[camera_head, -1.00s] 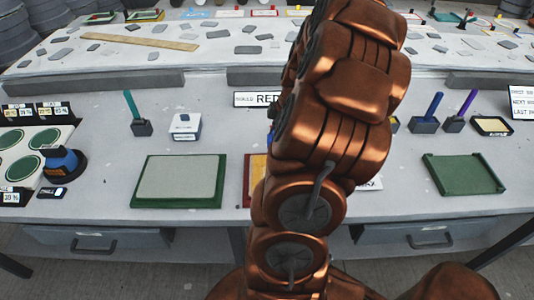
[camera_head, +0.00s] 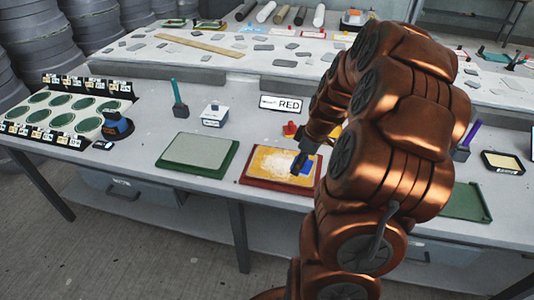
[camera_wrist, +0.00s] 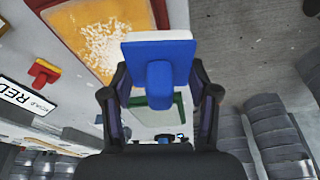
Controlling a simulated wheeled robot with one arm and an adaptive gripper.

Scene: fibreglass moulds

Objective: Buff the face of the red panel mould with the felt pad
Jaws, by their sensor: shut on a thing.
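The red panel mould (camera_head: 268,184) lies flat on the bench, with a red rim and an orange-yellow face. A pale, speckled patch (camera_head: 272,160) covers much of that face; it also shows in the wrist view (camera_wrist: 103,44). My gripper (camera_head: 303,163) is over the right part of the mould. In the wrist view my gripper (camera_wrist: 160,95) is shut on the blue handle of the felt pad (camera_wrist: 158,58), which has a whitish pad layer. The pad is near the face; I cannot tell whether it touches.
A green mould (camera_head: 197,153) lies just left of the red one, another (camera_head: 467,203) to the right. A white box (camera_head: 214,114) and a green-handled tool (camera_head: 178,98) stand back left.

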